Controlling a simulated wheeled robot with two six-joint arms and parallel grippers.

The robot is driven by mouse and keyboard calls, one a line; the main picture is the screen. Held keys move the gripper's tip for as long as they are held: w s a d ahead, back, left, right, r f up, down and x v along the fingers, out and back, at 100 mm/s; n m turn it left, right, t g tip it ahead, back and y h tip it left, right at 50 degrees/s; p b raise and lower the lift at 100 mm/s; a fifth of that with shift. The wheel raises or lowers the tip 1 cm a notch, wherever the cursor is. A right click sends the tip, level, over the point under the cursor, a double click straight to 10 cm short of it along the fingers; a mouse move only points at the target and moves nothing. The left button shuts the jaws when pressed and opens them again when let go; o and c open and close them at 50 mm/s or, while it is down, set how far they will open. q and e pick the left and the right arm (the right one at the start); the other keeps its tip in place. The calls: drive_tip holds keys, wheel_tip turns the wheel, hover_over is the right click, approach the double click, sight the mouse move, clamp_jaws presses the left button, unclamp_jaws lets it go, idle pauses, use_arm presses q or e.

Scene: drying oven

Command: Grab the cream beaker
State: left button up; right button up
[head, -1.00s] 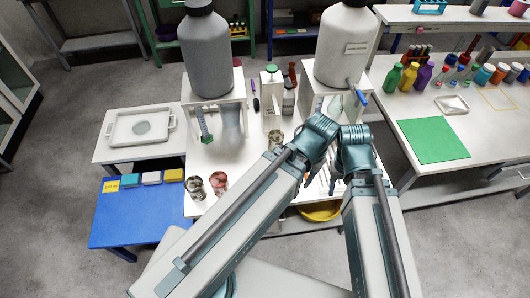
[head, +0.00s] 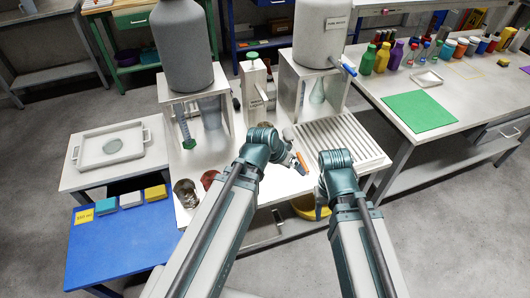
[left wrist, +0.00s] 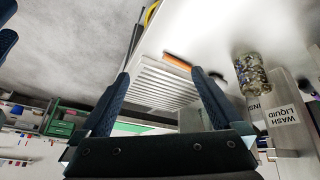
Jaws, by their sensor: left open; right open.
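I see no beaker that is clearly cream. In the left wrist view a glass beaker with speckled cream and dark contents (left wrist: 251,74) stands right of my left gripper (left wrist: 160,80), apart from it. My left gripper is open with nothing between its fingers; in the head view my left gripper (head: 300,163) is over the bench front. A glass beaker with dark markings (head: 187,191) and a red beaker (head: 209,179), partly behind my left arm, stand at the bench's front left. My right gripper (head: 322,208) hangs by the front edge, its fingers mostly hidden.
A white ribbed drainer (head: 340,140) lies right on the bench, an orange item (head: 302,159) beside it. A wash liquid dispenser (head: 254,88) and two large-bottle stands line the back. A yellow bowl (head: 308,207) sits below. A blue table (head: 120,240) is front left.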

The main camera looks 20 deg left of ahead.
use_arm(q)
drive_tip(key=w+a+f+n+t+b, duration=0.1)
drive_tip(key=w+a+f+t+b, duration=0.1)
drive_tip(key=a+b, duration=0.3)
drive_tip(key=w+a+f+t+y+b, duration=0.1)
drive_tip(key=w+a+f+t+b, duration=0.2)
drive_tip(key=w+a+b, duration=0.2)
drive_tip(key=w+a+f+n+t+b, duration=0.1)
drive_tip(key=w+a+f+t+b, duration=0.1)
drive_tip(key=a+b, duration=0.3)
drive_tip(key=shift+w+a+f+n+t+y, duration=0.2)
drive_tip(key=shift+w+t, duration=0.1)
drive_tip(key=shift+w, duration=0.1)
drive_tip(key=shift+w+a+f+n+t+y, duration=0.1)
drive_tip(key=shift+w+a+t, duration=0.05)
drive_tip(key=shift+w+t, duration=0.2)
drive_tip(key=shift+w+a+r, duration=0.1)
drive_tip(key=shift+a, duration=0.15)
drive_tip(key=b+x, duration=0.3)
drive_tip(key=x, duration=0.5)
drive_tip(key=shift+w+b, duration=0.3)
drive_tip(key=shift+w, duration=0.05)
use_arm(e)
wheel_tip(320, 180, down, 22)
drive_tip(key=shift+r, duration=0.25)
